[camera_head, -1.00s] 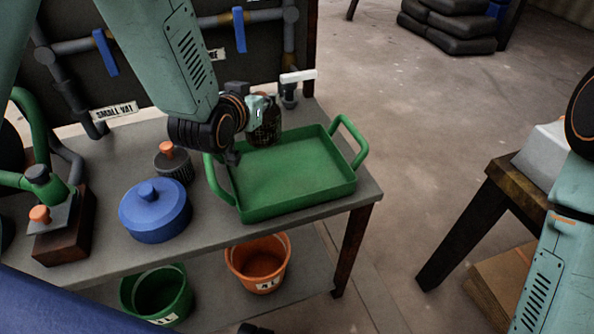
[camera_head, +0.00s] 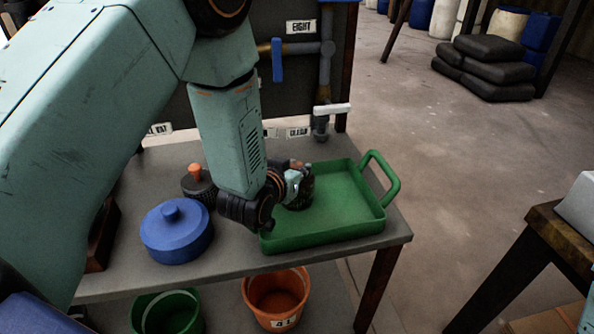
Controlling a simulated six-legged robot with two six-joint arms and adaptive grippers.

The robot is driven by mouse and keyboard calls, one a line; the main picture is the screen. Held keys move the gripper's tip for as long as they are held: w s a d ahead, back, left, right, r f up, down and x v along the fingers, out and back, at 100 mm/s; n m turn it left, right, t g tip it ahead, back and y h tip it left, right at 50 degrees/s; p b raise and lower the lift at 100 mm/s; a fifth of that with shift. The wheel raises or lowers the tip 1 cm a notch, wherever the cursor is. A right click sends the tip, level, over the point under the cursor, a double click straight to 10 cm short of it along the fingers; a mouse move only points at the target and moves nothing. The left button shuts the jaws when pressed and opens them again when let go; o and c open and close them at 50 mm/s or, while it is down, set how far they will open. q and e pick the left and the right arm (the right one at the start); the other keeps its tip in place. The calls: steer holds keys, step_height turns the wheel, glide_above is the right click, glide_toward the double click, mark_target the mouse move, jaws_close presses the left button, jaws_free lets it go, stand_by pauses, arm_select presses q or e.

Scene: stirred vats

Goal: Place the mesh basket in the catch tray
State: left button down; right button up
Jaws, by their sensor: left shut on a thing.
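The catch tray (camera_head: 345,212) is a green rectangular tray with raised handles, standing on the grey bench. My left gripper (camera_head: 294,184) is over the left part of the tray and shut on the mesh basket (camera_head: 302,196). The basket is small, dark and roughly upright, and is partly hidden by the gripper. It appears inside the tray's outline; I cannot tell whether its bottom touches the tray floor. My left arm hides the tray's left handle. My right gripper is out of view.
A blue lidded pot (camera_head: 177,234) and a dark mesh container with an orange knob (camera_head: 197,182) stand left of the tray. An orange bucket (camera_head: 277,298) and a green bucket (camera_head: 167,312) are below. Pipes with a blue valve handle (camera_head: 278,60) rise behind.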

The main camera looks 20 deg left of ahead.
arm_select(q)
steer(key=shift+s+d, duration=0.15)
steer(key=shift+d, duration=0.05)
steer(key=c, duration=1.1)
jaws_free()
steer(key=shift+a+f, duration=0.15)
steer(key=shift+r, duration=0.25)
steer(key=shift+s+r, duration=0.1)
steer(key=shift+r, duration=0.05)
steer(key=p+v, duration=0.2)
steer(key=v, duration=0.9)
steer(key=shift+s, duration=0.35)
